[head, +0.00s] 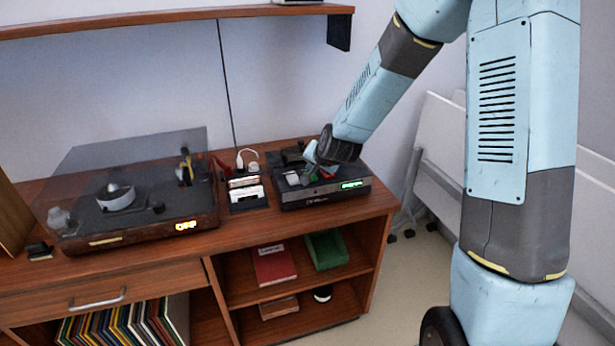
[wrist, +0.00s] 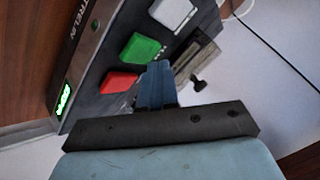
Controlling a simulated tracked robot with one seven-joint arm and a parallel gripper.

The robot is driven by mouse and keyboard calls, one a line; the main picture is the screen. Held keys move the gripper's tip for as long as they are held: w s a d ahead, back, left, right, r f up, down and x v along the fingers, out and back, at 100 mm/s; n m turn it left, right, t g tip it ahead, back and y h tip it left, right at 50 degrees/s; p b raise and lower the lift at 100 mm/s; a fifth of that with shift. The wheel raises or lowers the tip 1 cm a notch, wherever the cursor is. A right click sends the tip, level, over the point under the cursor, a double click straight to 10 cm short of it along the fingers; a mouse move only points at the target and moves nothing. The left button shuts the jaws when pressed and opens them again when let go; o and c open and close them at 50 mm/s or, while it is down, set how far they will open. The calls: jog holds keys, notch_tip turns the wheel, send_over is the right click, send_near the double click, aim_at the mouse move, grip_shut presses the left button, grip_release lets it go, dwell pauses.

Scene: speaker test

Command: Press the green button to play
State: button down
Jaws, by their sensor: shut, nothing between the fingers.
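The black device (head: 290,203) stands on the right end of the wooden cabinet, with a lit green display (head: 353,184) on its front. In the wrist view, the green button (wrist: 141,47) sits between a white button (wrist: 171,13) and a red button (wrist: 118,82). My gripper (head: 309,153) is over the device's top. In the wrist view its closed blue fingertips (wrist: 158,68) are beside the green button's edge, near the red button. I cannot tell whether they touch the device. The gripper holds nothing. In the head view I cannot make out the green button.
A turntable (head: 115,240) with a tilted clear lid stands at the left of the cabinet top (head: 245,222). A small rack (head: 247,197) with white items is just left of the device. A wall shelf (head: 180,15) hangs above. A metal lever piece (wrist: 196,66) lies right of the fingers.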

jog(key=shift+f, duration=0.85)
dwell(1.1)
jog(key=shift+r, duration=0.95)
jog(key=shift+w, duration=0.1)
jog(key=shift+r, duration=2.5)
